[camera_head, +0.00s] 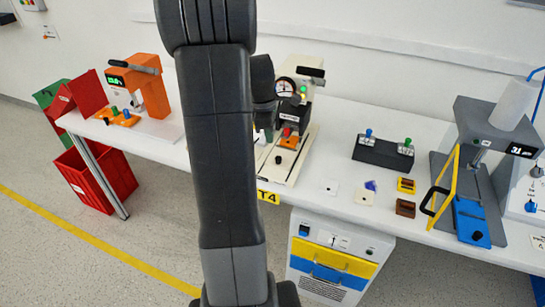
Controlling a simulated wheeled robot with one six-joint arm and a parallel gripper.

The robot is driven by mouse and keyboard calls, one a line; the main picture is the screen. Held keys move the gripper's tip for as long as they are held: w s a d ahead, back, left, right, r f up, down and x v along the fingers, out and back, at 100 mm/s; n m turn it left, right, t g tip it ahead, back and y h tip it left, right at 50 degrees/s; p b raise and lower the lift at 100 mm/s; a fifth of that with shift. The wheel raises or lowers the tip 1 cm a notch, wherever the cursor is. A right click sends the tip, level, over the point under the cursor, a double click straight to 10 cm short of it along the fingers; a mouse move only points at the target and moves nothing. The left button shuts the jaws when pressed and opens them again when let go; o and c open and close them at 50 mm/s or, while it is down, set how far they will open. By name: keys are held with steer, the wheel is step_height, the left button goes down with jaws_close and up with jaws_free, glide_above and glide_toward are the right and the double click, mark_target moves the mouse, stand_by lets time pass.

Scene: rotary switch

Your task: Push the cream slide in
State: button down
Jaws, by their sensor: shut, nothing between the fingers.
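A press-like station with a cream column and a cream base stands at the middle of the table in the head view. Its cream slide (283,170) lies at the front, with a dark knob on it and an orange block just behind. Part of the slide's left side is behind my arm. My gripper (267,125) is small and dark and partly hidden by my arm, at the left of the station's black head (293,118). It is shut and empty. I cannot tell whether it touches anything.
An orange press (151,90) stands at the left of the white table (345,125). A black switch box (383,153), small yellow and brown blocks, and a grey press with a yellow guard (445,180) are at the right. A drawer cabinet (335,260) stands below.

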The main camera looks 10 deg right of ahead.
mark_target(277, 150)
steer(key=s+a+f+n+t, duration=0.1)
steer(key=s+a+f+n, duration=0.2)
steer(key=n, duration=0.9)
steer(key=shift+h, duration=0.4)
steer(key=x, duration=0.8)
steer(key=shift+a+f, duration=0.15)
steer(key=shift+f, duration=0.25)
steer(key=w+d, duration=0.1)
steer(key=w+d+p, duration=0.1)
steer(key=shift+w+d+r+p, duration=0.1)
steer(key=shift+d+r+p, duration=0.05)
steer(key=shift+d+p, duration=0.15)
steer(key=shift+w+d, duration=0.25)
steer(key=shift+w+d+p, duration=0.6)
steer(key=shift+w+p, duration=0.05)
steer(key=shift+w, duration=0.3)
steer(key=shift+w+d+p, duration=0.6)
steer(key=shift+w, duration=0.35)
